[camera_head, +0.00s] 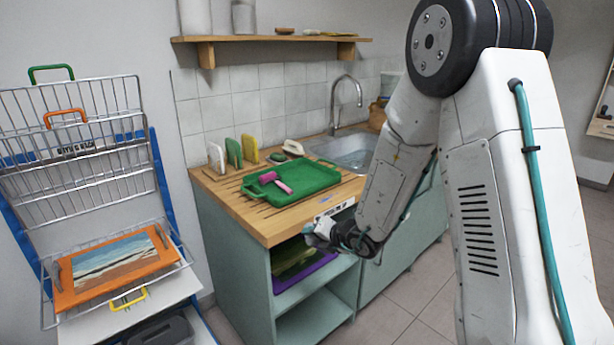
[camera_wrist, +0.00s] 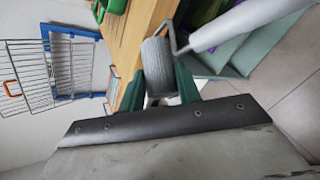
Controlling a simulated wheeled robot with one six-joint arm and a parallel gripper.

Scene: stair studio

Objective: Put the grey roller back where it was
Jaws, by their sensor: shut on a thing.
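The grey roller (camera_wrist: 158,62) sits between the two green fingers of my gripper (camera_wrist: 159,75) in the wrist view. The fingers are shut on its grey cylinder. Its bent wire and pale handle (camera_wrist: 235,24) extend to the upper right. In the head view my gripper (camera_head: 318,237) is in front of the counter's edge, beside the open shelf; the roller is too small there to make out clearly. A green tray (camera_head: 312,181) lies on the wooden counter (camera_head: 218,184), with a pink-handled roller (camera_head: 271,180) on it.
A labelled strip (camera_head: 335,210) is on the counter's front edge. Upright boards (camera_head: 234,153) stand behind the tray, near the sink (camera_head: 345,150). A purple tray (camera_head: 306,272) lies on the shelf below.

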